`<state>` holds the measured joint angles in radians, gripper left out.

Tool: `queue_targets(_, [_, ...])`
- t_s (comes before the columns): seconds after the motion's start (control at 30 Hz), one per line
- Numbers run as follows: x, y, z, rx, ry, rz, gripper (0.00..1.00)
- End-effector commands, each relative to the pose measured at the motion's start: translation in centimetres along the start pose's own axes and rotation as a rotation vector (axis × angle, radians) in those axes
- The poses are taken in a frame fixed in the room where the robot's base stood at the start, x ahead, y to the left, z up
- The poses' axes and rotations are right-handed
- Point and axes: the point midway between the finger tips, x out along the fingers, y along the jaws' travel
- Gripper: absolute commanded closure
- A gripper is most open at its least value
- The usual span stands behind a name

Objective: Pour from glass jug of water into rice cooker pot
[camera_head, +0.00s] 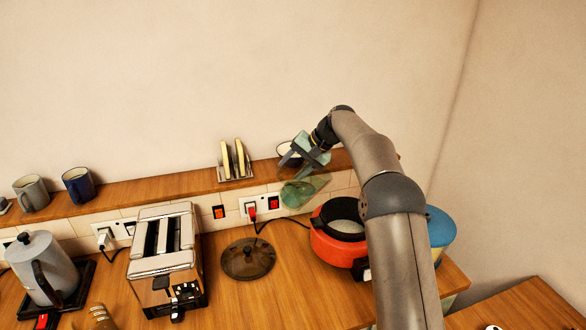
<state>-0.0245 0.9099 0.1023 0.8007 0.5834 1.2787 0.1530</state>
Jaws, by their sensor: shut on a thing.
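The glass jug (304,191) is greenish and see-through. It hangs in the air, tilted, below my gripper (311,156), left of and above the rice cooker. My gripper is shut on the jug, near its upper part. The water level in the jug cannot be made out. The red rice cooker (326,247) stands open on the counter, and its dark-rimmed pot (327,216) shows something pale inside. My arm hides the right side of the cooker. No stream of water is visible.
A dark glass lid (248,259) lies on the counter left of the cooker. A chrome toaster (166,262) and kettle (45,264) stand further left. A blue container (440,236) is right of my arm. A toast rack (234,160) and bowl (287,148) sit on the shelf.

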Motion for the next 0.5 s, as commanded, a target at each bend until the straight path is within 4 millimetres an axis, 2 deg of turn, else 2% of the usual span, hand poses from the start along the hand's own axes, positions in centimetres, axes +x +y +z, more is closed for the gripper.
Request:
queue_targets(0.47, [2.9,2.2,0.1,-0.002,0.000,-0.001,1.00])
queue_targets(0.5, [2.5,2.3,0.0,-0.001,0.002,-0.020,1.00])
